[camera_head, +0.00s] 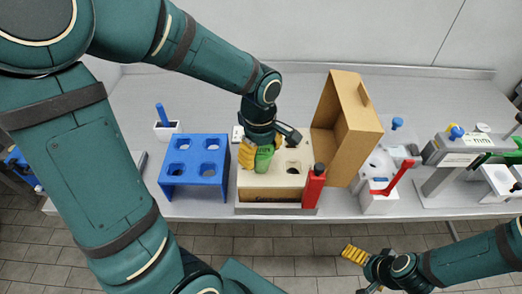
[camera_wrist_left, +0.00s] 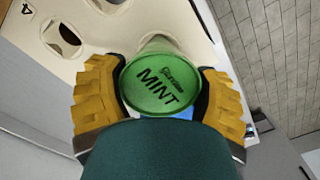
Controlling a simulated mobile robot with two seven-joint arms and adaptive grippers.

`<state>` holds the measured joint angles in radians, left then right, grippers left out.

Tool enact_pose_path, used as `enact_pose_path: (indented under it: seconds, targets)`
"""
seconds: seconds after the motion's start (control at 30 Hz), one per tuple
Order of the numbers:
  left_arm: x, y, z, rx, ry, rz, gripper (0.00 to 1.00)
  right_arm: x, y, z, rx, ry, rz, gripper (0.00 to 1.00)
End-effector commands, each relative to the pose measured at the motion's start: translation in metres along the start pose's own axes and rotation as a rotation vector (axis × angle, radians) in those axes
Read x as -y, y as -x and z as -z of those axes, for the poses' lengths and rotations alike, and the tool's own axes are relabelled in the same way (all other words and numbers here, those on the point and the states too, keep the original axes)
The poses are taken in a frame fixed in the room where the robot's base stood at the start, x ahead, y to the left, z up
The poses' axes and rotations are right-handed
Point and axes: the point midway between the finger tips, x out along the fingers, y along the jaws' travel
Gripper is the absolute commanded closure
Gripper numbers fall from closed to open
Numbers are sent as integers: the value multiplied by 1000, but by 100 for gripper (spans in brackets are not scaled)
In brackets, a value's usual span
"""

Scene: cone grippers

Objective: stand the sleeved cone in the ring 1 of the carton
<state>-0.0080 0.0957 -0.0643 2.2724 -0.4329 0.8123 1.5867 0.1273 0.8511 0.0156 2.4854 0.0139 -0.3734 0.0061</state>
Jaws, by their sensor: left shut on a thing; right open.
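The sleeved cone (camera_head: 264,158) is green, with a round "MINT" top that faces the left wrist view (camera_wrist_left: 160,78). My left gripper (camera_head: 257,153) is shut on it, one yellow finger on each side. They are over the left part of the carton (camera_head: 261,193), whose cream top has ring holes. The cone's lower tip is hidden, so I cannot tell whether it is inside a ring. The left wrist view shows part of the cream top (camera_wrist_left: 110,45) with holes and a "4" mark. My right gripper (camera_head: 361,269) is open and empty, in front of the table.
A blue rack (camera_head: 194,145) with several holes stands left of the carton. The carton's brown lid (camera_head: 345,128) stands open at its right. A red bottle (camera_head: 314,186) is by the carton's front right corner. A white dispenser with a red lever (camera_head: 399,178) stands further right.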

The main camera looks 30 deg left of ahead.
Motion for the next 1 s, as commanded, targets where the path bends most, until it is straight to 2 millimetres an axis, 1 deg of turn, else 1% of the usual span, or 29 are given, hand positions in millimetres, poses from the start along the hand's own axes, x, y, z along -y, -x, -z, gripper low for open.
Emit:
enact_pose_path:
  seconds: [0.4,0.7,0.73,0.77,0.8,1.0]
  targets:
    - [0,-10,0,0,0,0,70,-3,-8,-1,0,0,0,0]
    - [0,-10,0,0,0,0,70,-3,-8,-1,0,0,0,0]
    - [0,-10,0,0,0,0,19,-3,-8,-1,0,0,0,0]
    - [0,-10,0,0,0,0,8,-3,-8,-1,0,0,0,0]
    - [0,-10,0,0,0,0,0,-3,-8,-1,0,0,0,0]
    - [0,-10,0,0,0,0,0,-3,-8,-1,0,0,0,0]
